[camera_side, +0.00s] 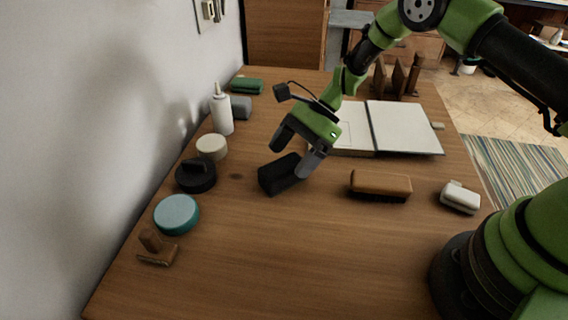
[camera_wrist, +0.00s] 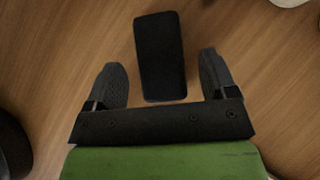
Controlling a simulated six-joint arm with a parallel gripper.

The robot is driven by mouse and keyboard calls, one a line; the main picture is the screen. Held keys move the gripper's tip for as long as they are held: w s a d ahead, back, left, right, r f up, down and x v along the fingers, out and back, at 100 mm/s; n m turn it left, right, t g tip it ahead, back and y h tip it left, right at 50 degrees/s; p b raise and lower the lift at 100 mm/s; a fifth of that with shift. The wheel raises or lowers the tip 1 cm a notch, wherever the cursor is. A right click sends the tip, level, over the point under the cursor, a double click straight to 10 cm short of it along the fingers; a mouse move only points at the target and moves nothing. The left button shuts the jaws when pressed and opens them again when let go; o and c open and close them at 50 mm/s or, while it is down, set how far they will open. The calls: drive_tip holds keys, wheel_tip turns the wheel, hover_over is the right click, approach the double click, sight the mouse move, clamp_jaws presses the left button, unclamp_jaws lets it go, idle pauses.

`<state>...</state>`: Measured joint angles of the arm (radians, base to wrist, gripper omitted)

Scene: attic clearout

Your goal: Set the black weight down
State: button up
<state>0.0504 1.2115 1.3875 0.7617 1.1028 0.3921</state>
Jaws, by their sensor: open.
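The black weight (camera_side: 279,174) is a dark rounded block resting on the wooden table in the side view. In the wrist view the black weight (camera_wrist: 160,57) lies between and partly beyond the fingertips, with wood showing on both sides of it. My gripper (camera_side: 296,160) is open around the near end of the block in the side view. In the wrist view the fingers of my gripper (camera_wrist: 164,82) stand apart from the block on both sides. The gripper partly covers the block's right end in the side view.
A brown brush (camera_side: 380,185) and a white object (camera_side: 460,197) lie to the right. An open book (camera_side: 403,128) lies behind. A black round lidded object (camera_side: 196,175), a cream disc (camera_side: 211,146), a teal disc (camera_side: 176,214) and a white bottle (camera_side: 221,112) line the left. The front table is clear.

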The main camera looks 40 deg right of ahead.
drive_tip(key=s+d+r+n+h, duration=0.1)
drive_tip(key=d+r+n, duration=0.15)
drive_tip(key=r, duration=0.55)
drive_tip(key=s+d+r+n+h, duration=0.15)
drive_tip(key=d+r, duration=0.25)
drive_tip(key=r, duration=0.4)
drive_tip(key=s+r+n+t+h, duration=0.2)
drive_tip(key=s+r+n, duration=0.3)
drive_tip(key=s, duration=0.5)
drive_tip(key=s+r+n+t+h, duration=0.2)
drive_tip(key=s+r+n+t, duration=0.3)
drive_tip(key=s, duration=0.5)
drive_tip(key=shift+s+d+r, duration=0.35)
drive_tip(key=shift+r, duration=0.2)
